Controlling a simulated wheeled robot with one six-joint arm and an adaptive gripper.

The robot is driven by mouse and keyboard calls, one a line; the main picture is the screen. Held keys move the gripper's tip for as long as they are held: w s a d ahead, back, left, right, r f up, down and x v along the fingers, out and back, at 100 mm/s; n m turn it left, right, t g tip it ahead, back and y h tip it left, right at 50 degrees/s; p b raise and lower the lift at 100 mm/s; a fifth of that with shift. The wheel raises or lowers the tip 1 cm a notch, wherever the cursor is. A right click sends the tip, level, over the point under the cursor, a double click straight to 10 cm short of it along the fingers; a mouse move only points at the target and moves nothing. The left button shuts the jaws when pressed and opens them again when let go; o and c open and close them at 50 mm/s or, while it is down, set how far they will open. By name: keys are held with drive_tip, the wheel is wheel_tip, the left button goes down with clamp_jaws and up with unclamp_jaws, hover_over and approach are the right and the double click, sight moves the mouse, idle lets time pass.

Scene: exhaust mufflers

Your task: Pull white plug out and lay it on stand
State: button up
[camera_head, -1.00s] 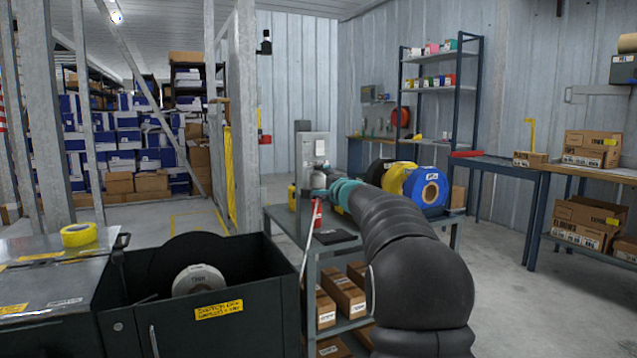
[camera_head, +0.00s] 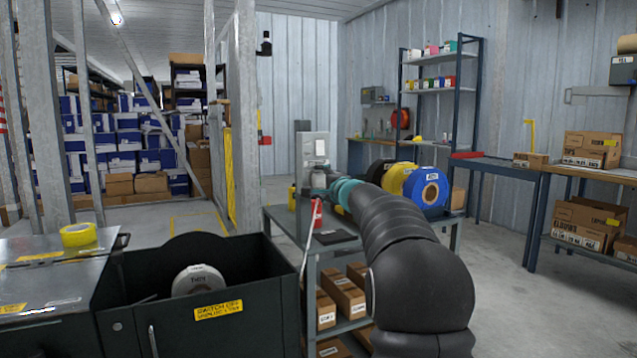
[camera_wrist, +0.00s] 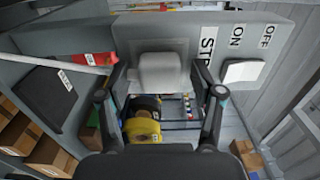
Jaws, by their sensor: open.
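The white plug (camera_wrist: 160,72) is a pale block with a wider back plate, set against the upright grey panel in the wrist view. My gripper (camera_wrist: 162,90) is open, with one finger on each side of the plug. Gaps show between the plug and both fingers. In the head view my gripper (camera_head: 318,188) is in front of the grey panel (camera_head: 308,160) and largely hides the plug. The panel rises from the grey stand (camera_head: 345,232), whose top has bare room.
A white square plate (camera_wrist: 243,72) sits on the panel beside ON and OFF labels. A red object (camera_head: 317,212) with a white rod and a dark flat pad (camera_head: 335,237) are on the stand. Yellow (camera_head: 393,181) and blue (camera_head: 426,187) spools stand behind my arm.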

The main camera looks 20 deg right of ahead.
idle(0.5)
clamp_jaws()
drive_tip(key=s+b, duration=0.4)
drive_tip(key=s, duration=0.2)
drive_tip(key=shift+b, duration=0.35)
idle(0.9)
drive_tip(key=shift+d, duration=0.1)
